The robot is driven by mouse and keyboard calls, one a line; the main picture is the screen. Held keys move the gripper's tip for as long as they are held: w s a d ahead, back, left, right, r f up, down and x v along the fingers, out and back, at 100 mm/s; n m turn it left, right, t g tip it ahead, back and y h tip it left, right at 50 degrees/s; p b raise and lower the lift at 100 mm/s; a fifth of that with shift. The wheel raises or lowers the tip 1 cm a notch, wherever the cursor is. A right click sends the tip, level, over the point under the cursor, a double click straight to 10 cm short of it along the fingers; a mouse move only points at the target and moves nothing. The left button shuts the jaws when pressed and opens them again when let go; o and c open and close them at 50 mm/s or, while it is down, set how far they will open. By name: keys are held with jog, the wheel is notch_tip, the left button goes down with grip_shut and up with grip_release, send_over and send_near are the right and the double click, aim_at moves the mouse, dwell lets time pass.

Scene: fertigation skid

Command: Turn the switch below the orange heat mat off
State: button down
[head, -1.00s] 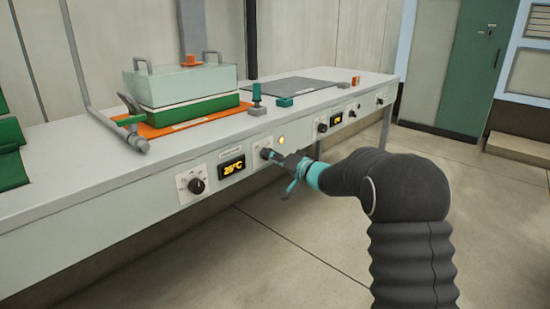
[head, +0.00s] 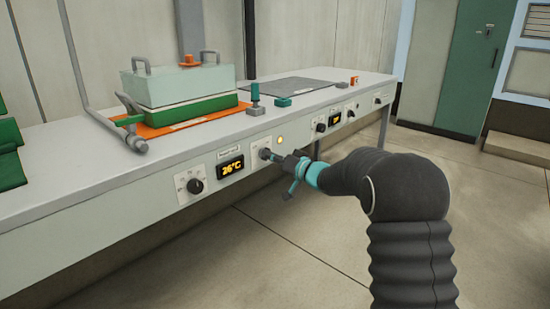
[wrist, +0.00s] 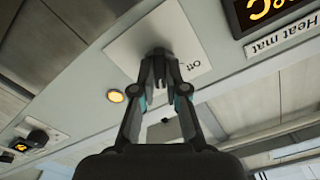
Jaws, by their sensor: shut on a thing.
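The orange heat mat (head: 188,124) lies on the bench top under a green tray with a pale lidded box. Below it on the bench's front panel, a switch (head: 265,154) sits on a white plate (wrist: 125,42), right of the heat mat display (head: 230,168), which reads 26°C. The plate also shows in the wrist view, where an "Off" label is readable. My gripper (wrist: 160,62) is shut on the switch, its fingertips covering most of it, so I cannot tell which way it points. An amber lamp (head: 280,140) beside the plate is lit.
A dial (head: 195,186) is left of the display. Farther right on the panel are another dial (head: 320,127), a second lit display (head: 335,119) and further knobs. The floor before the bench is clear.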

jog(key=shift+a+n+b, duration=0.2)
jog(key=shift+n+b, duration=3.1)
jog(key=shift+n, duration=4.4)
jog(key=c, duration=1.2)
grip_release()
jog(key=shift+a, duration=0.15)
jog(key=shift+d, duration=0.3)
jog(key=v, duration=1.2)
